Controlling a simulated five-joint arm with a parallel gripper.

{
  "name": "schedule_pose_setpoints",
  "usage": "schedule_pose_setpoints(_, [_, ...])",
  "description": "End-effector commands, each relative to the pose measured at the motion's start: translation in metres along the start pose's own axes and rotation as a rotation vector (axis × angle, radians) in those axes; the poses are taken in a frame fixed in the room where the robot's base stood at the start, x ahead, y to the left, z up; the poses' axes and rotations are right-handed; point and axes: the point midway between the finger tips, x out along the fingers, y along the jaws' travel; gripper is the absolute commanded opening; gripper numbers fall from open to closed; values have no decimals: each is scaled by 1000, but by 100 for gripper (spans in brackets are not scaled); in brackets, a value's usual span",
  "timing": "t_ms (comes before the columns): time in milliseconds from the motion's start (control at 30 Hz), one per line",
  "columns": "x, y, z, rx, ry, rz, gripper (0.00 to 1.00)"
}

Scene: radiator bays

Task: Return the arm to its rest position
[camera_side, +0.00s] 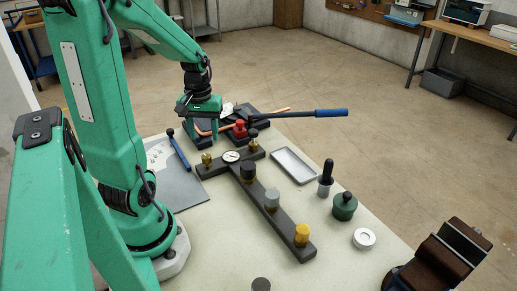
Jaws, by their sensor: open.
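My green arm reaches over the back of the work table. My gripper (207,125) points down in front of a dark block fixture at the table's far end. It is close to a copper-coloured tube and a red part (240,128) there. The fingers are small and partly merge with the dark fixture behind, but no object shows held in them. I cannot tell whether the gripper touches the fixture.
A dark T-shaped rail (283,220) with knobs and a gauge lies mid-table. A blue-handled lever (318,113) sticks out right. An empty tray (294,166), a green canister (344,207), a white ring (364,238) and a brown vise (440,258) stand right.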

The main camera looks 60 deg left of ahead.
Motion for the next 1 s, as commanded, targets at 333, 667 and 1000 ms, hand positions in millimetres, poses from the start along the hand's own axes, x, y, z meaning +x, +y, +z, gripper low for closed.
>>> schedule_pose_setpoints(333, [-35, 40, 25, 209, 105, 33, 49])
schedule_pose_setpoints(667, [-79, 85, 78, 525, 257, 103, 49])
schedule_pose_setpoints(1000, [-111, 108, 137, 823, 399, 196, 49])
